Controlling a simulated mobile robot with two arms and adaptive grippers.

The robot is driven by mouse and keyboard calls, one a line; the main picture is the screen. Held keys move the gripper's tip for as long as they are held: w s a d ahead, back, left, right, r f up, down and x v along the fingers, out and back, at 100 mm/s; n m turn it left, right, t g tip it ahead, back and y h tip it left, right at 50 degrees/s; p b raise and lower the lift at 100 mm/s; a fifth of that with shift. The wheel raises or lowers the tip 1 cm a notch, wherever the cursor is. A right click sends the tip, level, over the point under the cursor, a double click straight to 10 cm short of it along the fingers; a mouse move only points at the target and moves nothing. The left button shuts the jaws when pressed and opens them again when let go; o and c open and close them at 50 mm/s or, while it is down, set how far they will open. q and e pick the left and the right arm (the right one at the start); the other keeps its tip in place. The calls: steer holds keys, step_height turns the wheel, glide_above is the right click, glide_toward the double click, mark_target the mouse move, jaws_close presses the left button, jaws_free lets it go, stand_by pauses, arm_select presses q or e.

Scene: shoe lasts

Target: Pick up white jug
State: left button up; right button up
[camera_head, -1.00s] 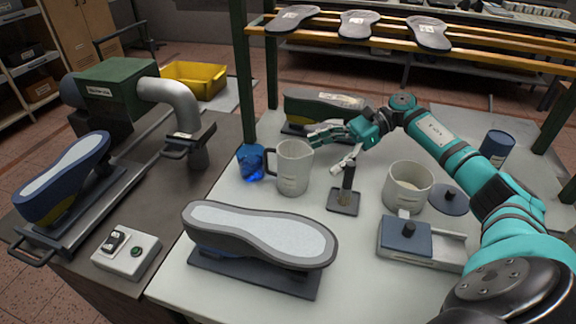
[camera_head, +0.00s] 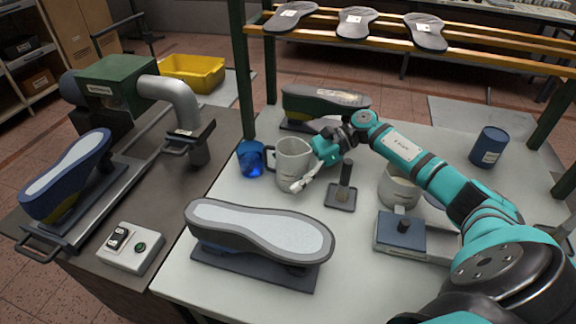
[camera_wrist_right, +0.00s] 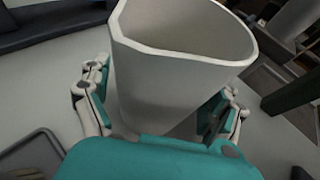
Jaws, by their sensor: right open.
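The white jug (camera_head: 291,165) stands upright on the light table, its handle toward the left. My right gripper (camera_head: 306,168) is at the right side of the jug, its fingers open. In the right wrist view the jug (camera_wrist_right: 172,75) fills the middle, between the two open fingers of the right gripper (camera_wrist_right: 160,112). I cannot tell whether either finger touches it. The gripper hides part of the jug's right side in the head view. My left gripper is not in view.
A blue glass (camera_head: 251,158) stands close left of the jug. A small black stand (camera_head: 341,196) is right of it. A shoe last with a grey sole (camera_head: 260,228) lies in front, and another shoe last (camera_head: 322,104) behind. A white pot (camera_head: 399,188) is partly behind my arm.

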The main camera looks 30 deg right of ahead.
steer(key=c, duration=1.4)
steer(key=shift+r, duration=0.25)
